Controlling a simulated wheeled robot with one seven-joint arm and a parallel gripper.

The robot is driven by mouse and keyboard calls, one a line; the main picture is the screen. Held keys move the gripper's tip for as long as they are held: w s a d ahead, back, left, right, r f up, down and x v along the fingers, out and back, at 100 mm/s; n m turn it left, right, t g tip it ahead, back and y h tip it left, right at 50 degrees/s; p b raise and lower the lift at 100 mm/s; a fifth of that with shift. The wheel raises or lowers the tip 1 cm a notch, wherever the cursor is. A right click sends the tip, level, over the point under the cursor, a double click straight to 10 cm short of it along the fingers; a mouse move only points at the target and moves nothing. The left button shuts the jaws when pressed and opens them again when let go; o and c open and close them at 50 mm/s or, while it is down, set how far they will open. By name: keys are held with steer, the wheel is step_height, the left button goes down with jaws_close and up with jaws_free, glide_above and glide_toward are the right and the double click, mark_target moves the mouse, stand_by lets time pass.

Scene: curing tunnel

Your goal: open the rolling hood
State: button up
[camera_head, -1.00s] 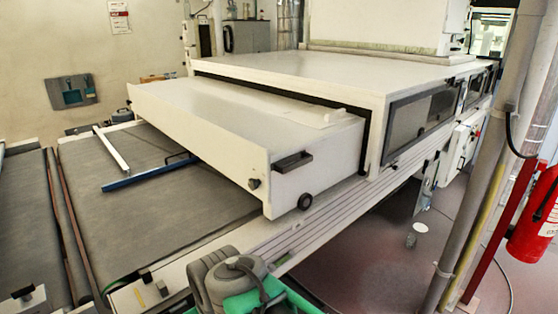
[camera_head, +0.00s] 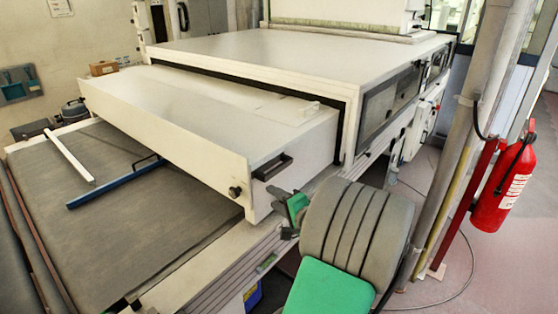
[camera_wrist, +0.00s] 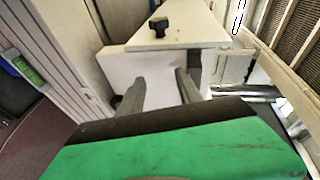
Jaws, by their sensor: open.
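The rolling hood (camera_head: 190,103) is a long white cover that juts out of the larger white tunnel housing (camera_head: 300,48) over the belt.
A grey belt (camera_head: 100,190) runs under the hood, with a white bar (camera_head: 70,155) and a blue bar (camera_head: 115,185) lying on it. A grey post (camera_head: 470,150) and a red fire extinguisher (camera_head: 503,185) stand at the right. Floor shows between post and machine.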

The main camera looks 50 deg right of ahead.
mark_target(279, 170)
steer(key=s+d+r+m+t+h, duration=0.1)
steer(key=s+d+r+m+h, duration=0.1)
steer(key=d+r+m, duration=0.15)
steer(key=shift+t, duration=0.3)
steer(key=x, duration=0.2)
steer(key=r+p+x, duration=0.1)
steer(key=x, duration=0.1)
steer(key=p+x, duration=0.1)
steer(key=x, duration=0.2)
steer(key=shift+s+d+r, duration=0.1)
steer(key=shift+d+r, duration=0.15)
steer(key=shift+d, duration=0.05)
steer(key=shift+w+d+f+h, duration=0.1)
steer(key=shift+w+d+h, duration=0.05)
steer(key=shift+w+h, duration=0.25)
jaws_close()
steer(key=shift+n, duration=0.25)
